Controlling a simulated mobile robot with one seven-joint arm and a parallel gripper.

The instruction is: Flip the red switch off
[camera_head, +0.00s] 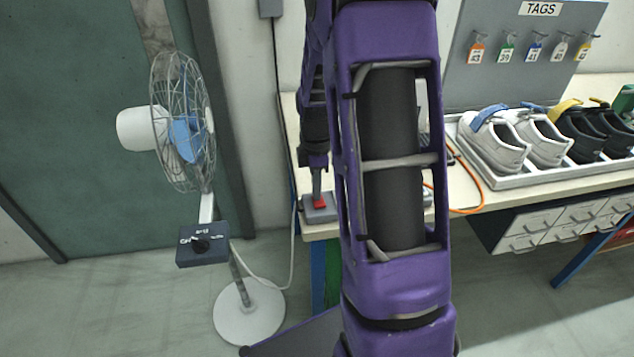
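The red switch (320,203) sits on a grey box (310,214) at the left front corner of the workbench. My gripper (317,192) points down at the switch from above, its tip very close to it or touching it; I cannot tell which. The fingers look close together, but the gap between them is too small to make out. My purple arm hides the right part of the box. Which way the switch is set cannot be read.
The workbench (545,190) carries a tray (572,177) of white and black shoes, and an orange cable (478,184). A tag board (520,50) stands behind. At left stands a fan (183,125) with a control box (202,246). A white cable (291,262) hangs between bench and fan.

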